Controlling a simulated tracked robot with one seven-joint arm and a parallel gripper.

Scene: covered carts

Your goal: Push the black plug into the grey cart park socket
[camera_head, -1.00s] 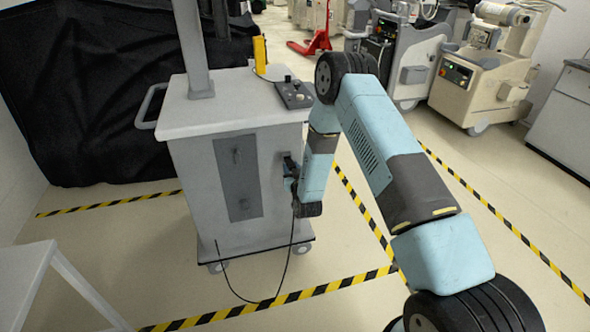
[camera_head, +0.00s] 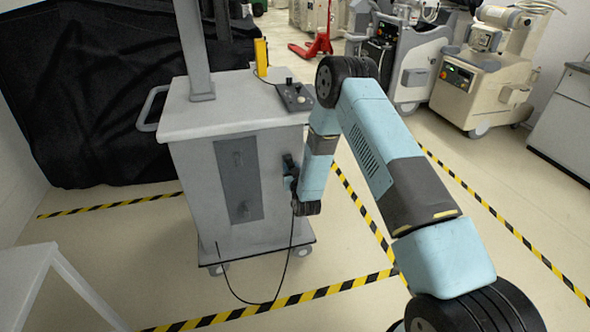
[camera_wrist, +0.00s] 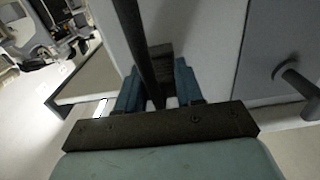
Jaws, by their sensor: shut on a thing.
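The black plug (camera_wrist: 160,62) sits between the two blue fingers of my gripper (camera_wrist: 157,84) in the wrist view, and the gripper is shut on it. A thick dark cable (camera_wrist: 136,35) passes in front of the plug. In the head view my gripper (camera_head: 290,178) is beside the right part of the grey cart's front (camera_head: 190,180). The cable (camera_head: 290,258) hangs from there in a loop near the floor and back to the cart's lower left. I cannot make out the park socket; plug and gripper cover that spot. Whether the plug is seated cannot be told.
A dark grey panel (camera_head: 238,180) with small handles is on the cart's front, left of my gripper. A control box (camera_head: 294,96) and yellow object (camera_head: 261,56) stand on top. A white table (camera_head: 30,275) is at lower left.

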